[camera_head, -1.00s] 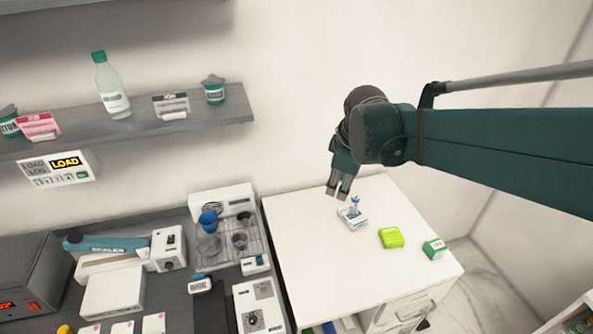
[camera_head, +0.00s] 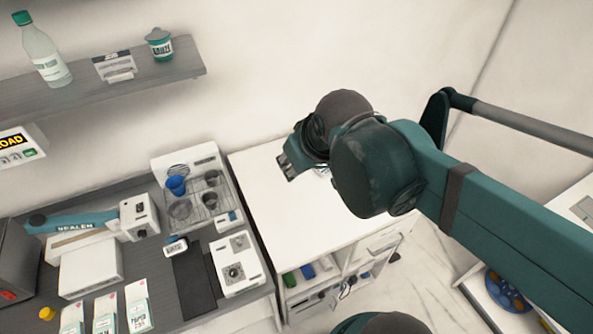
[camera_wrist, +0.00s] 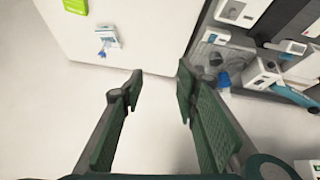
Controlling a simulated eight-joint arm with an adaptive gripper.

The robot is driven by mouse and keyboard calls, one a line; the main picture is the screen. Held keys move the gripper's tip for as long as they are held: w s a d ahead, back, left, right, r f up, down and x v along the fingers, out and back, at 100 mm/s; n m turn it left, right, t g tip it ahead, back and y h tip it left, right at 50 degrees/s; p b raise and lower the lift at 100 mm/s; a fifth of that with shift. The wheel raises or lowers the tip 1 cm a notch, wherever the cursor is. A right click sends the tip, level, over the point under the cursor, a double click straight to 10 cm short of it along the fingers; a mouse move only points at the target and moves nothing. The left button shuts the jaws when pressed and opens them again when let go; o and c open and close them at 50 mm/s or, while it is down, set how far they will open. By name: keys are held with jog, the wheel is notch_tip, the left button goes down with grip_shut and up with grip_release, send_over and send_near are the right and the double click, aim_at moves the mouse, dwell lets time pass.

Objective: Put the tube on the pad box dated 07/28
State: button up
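My gripper (camera_wrist: 158,82) is open and empty, its two fingers well apart in the wrist view. In the head view, my gripper (camera_head: 288,165) is over the back left part of the white table, fingers pointing left. A small white holder (camera_wrist: 108,37) stands on the table in the wrist view. A small blue-and-clear item (camera_wrist: 102,52), possibly the tube, shows at it; whether inside or beside it I cannot tell. My arm mostly hides this in the head view. White and teal packs (camera_head: 137,308) stand at the dark bench's front; I cannot read their dates for certain.
The white table (camera_head: 285,225) is largely bare where visible. A lime-green box (camera_wrist: 76,6) lies on it. On the dark bench are a rack with cups (camera_head: 205,195), a white device (camera_head: 236,262), a sealer (camera_head: 95,225) and a yellow-capped item (camera_head: 47,313). A shelf (camera_head: 130,82) runs above.

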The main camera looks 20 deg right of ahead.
jog(key=shift+s+a+f+m+t, duration=0.15)
jog(key=shift+s+a+m, duration=0.15)
jog(key=shift+s+m, duration=0.25)
jog(key=shift+s+a+f+m+t, duration=0.15)
jog(key=shift+s+a+m, duration=0.2)
jog(key=shift+s, duration=0.25)
jog(key=shift+f, duration=0.15)
